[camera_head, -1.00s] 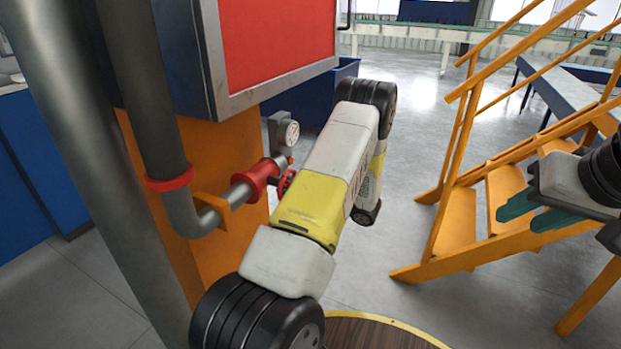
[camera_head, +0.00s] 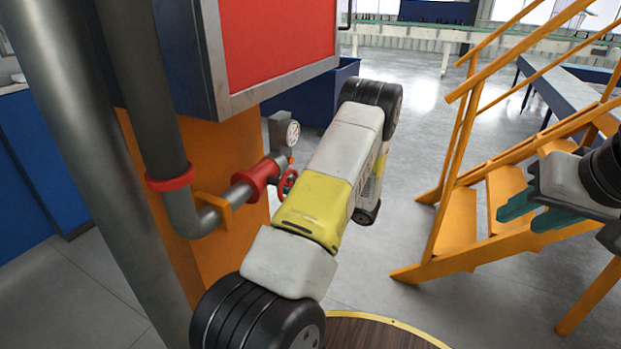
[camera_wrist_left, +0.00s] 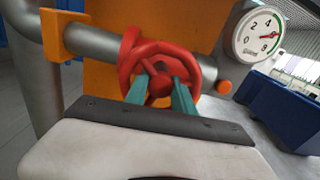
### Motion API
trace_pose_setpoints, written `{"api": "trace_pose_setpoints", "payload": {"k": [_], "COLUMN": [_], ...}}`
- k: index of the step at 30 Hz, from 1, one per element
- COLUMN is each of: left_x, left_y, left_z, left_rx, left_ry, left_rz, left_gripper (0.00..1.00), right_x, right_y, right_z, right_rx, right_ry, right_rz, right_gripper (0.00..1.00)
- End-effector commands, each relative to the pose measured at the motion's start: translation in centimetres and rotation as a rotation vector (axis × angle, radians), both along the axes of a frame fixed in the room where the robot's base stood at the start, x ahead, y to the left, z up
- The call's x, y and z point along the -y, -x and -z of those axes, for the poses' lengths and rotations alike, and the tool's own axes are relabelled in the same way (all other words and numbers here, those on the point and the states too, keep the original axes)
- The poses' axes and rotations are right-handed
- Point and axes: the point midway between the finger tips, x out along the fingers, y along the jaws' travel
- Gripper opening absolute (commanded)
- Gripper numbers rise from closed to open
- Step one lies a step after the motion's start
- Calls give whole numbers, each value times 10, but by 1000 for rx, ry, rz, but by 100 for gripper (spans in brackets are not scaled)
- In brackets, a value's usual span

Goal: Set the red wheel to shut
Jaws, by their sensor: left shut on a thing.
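The red wheel (camera_wrist_left: 160,83) is a handwheel with spokes and a round hub, on a pipe valve in front of an orange post. In the left wrist view the two teal fingertips of my left gripper (camera_wrist_left: 161,94) reach in among its spokes on either side of the hub, shut on the wheel. In the head view part of the wheel (camera_head: 288,181) shows beside my left arm, which hides my left gripper. My right gripper (camera_head: 517,214) is at the right, empty, with its teal fingers apart.
A round gauge (camera_wrist_left: 259,35) sits beside the valve, its needle near 6. A grey pipe (camera_head: 150,100) runs down on the left. A red-fronted cabinet (camera_head: 275,45) overhangs the valve. Orange stairs (camera_head: 460,215) stand at the right, close to my right gripper. A blue bin (camera_head: 310,95) stands behind.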

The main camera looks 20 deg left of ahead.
Motion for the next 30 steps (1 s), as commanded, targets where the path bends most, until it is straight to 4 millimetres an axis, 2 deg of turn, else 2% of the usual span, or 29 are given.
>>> {"api": "trace_pose_setpoints", "payload": {"k": [30], "left_x": [1], "left_y": [0], "left_z": [-1], "left_rx": [-933], "left_ry": [-74], "left_rz": [2], "left_gripper": [0], "right_x": [0], "right_y": [0], "right_z": [0], "right_rx": [0], "right_ry": [0], "right_rz": [0], "right_gripper": [39]}}
